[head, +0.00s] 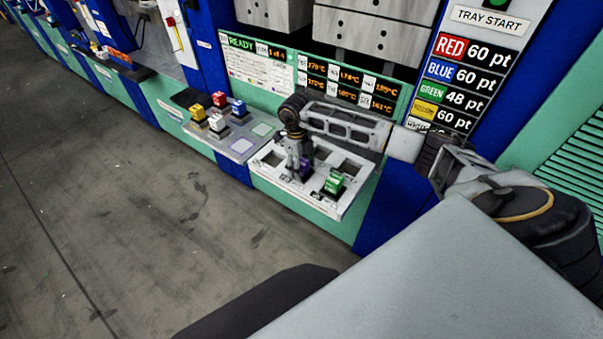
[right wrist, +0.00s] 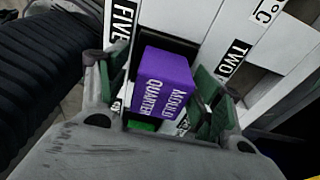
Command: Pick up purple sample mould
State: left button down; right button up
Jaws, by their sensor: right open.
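The purple sample mould (right wrist: 166,82), lettered "MOULD QUARTER", stands in the white tray in the right wrist view, beside a "FIVE" label. My right gripper (right wrist: 162,98) is open, with one green-padded finger on either side of the mould. I cannot tell whether the pads touch it. In the head view, the right gripper (head: 299,172) points down over the white tray (head: 340,209), and the purple mould (head: 306,166) is partly hidden behind it. My left gripper is not in view.
A green mould (head: 334,183) sits in the same tray, to the right. A grey shelf (head: 241,147) to the left holds several moulds, including yellow (head: 197,112), red (head: 219,98) and blue (head: 239,107). The press with its display panel (head: 345,83) stands behind the tray.

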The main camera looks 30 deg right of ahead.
grip_shut()
jog(key=shift+r, duration=0.1)
jog(key=shift+w, duration=0.1)
dwell(0.4)
jog(key=shift+r, duration=0.45)
jog(key=shift+r+b, duration=0.7)
jog(key=shift+r, duration=3.85)
